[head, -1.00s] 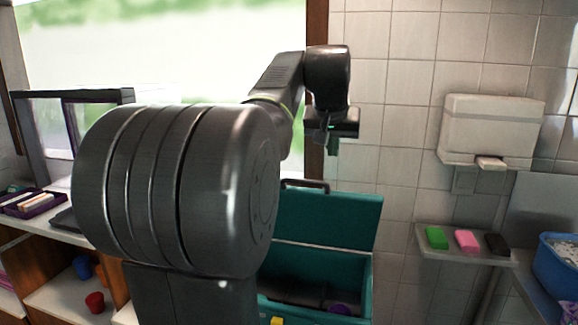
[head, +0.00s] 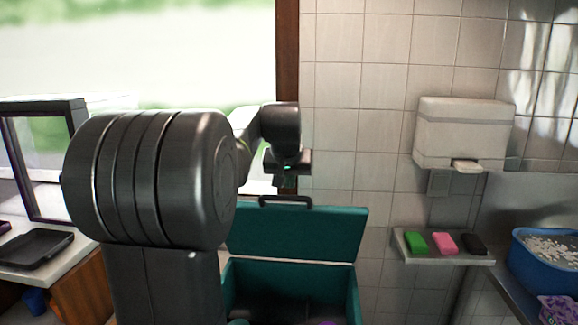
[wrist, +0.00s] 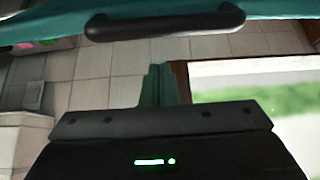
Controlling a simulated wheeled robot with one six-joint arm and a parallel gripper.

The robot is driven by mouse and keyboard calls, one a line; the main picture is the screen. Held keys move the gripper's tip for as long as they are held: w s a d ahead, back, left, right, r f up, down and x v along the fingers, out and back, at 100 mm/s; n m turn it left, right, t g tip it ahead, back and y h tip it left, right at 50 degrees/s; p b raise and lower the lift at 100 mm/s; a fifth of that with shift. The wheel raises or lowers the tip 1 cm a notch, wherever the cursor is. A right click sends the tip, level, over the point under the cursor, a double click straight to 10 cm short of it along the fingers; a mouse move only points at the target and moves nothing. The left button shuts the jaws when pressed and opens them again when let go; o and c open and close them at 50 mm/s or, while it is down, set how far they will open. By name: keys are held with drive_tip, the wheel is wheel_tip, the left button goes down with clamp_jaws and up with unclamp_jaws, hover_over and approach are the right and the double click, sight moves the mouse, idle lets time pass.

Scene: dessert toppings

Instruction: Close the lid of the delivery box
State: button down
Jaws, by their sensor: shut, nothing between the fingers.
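The teal delivery box (head: 355,292) stands open below the window and tiled wall. Its lid (head: 300,235) is raised and leans back, with a dark handle (head: 285,201) on its top edge. My gripper (head: 285,183) is just above the handle in the head view and looks shut and empty. In the wrist view, the shut teal fingers (wrist: 160,82) show with the lid's edge (wrist: 270,10) and the handle (wrist: 165,24) across the top; they look apart from the handle. The box's lower part is cut off by the head view's bottom edge.
A small shelf (head: 440,259) with green, pink and black blocks hangs right of the box. A white dispenser (head: 463,130) is on the wall above it. A blue tub (head: 545,275) stands far right. A counter with a dark tray (head: 35,248) is at left.

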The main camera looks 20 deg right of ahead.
drive_tip(key=shift+s+a, duration=0.35)
drive_tip(key=shift+s, duration=0.25)
drive_tip(key=shift+s+a, duration=0.35)
drive_tip(key=shift+s, duration=0.25)
drive_tip(key=shift+s+a+f, duration=0.15)
drive_tip(key=shift+s+f, duration=0.05)
drive_tip(key=shift+f, duration=0.1)
